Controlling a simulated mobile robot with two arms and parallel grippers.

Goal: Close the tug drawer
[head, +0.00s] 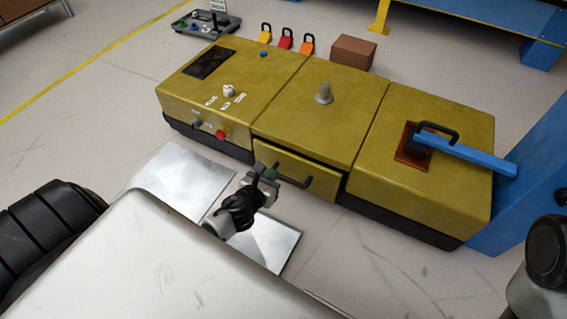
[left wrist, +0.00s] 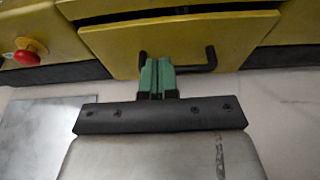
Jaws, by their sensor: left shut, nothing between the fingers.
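The tug drawer (head: 322,180) is a yellow front low in the middle section of the yellow tug. It stands a little out, with a dark gap above it. Its front also shows in the left wrist view (left wrist: 110,42), with a black bar handle (left wrist: 211,58). My left gripper (head: 270,173) is shut and empty, in front of the left part of the drawer. In the left wrist view its green fingertips (left wrist: 157,62) overlap the left part of the handle; I cannot tell whether they touch it. My right gripper is not in view.
A red button (head: 221,134) sits on the tug's left section. Metal plates (head: 178,181) lie on the floor before the tug. A brown box (head: 353,51) and several padlocks stand behind.

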